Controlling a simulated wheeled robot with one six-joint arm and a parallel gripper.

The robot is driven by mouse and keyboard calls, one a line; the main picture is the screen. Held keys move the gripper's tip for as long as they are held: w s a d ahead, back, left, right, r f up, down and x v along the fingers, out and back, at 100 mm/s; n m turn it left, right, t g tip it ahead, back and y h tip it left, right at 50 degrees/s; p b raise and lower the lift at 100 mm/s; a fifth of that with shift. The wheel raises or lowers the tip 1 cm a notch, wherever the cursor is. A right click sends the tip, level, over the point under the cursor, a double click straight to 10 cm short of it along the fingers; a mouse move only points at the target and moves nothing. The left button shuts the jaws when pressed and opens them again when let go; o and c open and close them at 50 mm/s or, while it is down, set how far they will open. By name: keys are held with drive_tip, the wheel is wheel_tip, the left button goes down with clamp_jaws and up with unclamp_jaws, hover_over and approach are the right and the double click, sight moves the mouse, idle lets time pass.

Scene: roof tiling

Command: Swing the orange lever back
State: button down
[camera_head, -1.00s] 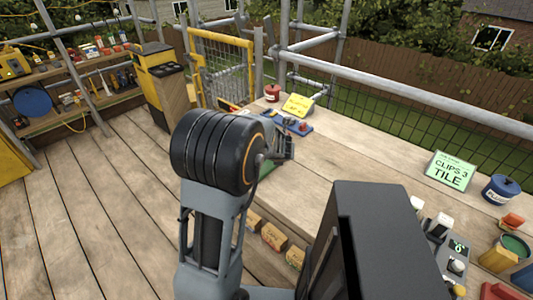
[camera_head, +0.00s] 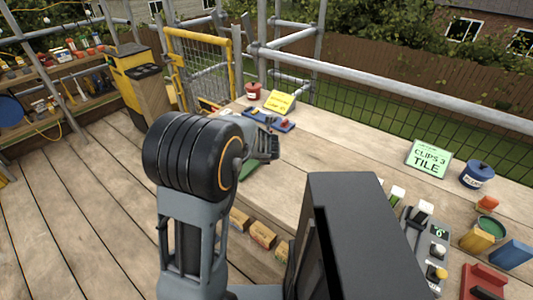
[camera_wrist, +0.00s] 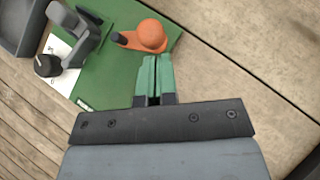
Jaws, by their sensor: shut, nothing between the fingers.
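In the wrist view an orange lever (camera_wrist: 152,36) with a rounded, dome-like end lies over a green board (camera_wrist: 118,72). A short orange bar runs left from the dome to a dark piece. My gripper (camera_wrist: 154,60) has its green fingers closed together, with tips just below the orange dome in the picture. I cannot tell whether they touch it. In the head view my gripper (camera_head: 268,147) is above the near edge of the bench, partly behind my wrist. The green board (camera_head: 249,172) shows only as a sliver there, and the orange lever is hidden.
A grey bracket (camera_wrist: 88,38) and a black knob (camera_wrist: 46,66) stand left of the lever. A blue tray (camera_head: 270,120) and yellow sign (camera_head: 281,102) lie further back. A green sign (camera_head: 429,158), blue pot (camera_head: 477,174) and control box (camera_head: 437,245) are on the right. Mid-bench is clear.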

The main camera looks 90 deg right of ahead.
drive_tip(key=a+f+p+v, duration=0.1)
drive_tip(key=p+v, duration=0.2)
drive_tip(key=v, duration=0.9)
drive_tip(key=shift+s+p, duration=0.3)
drive_tip(key=shift+s, duration=0.1)
drive_tip(key=shift+f, duration=0.15)
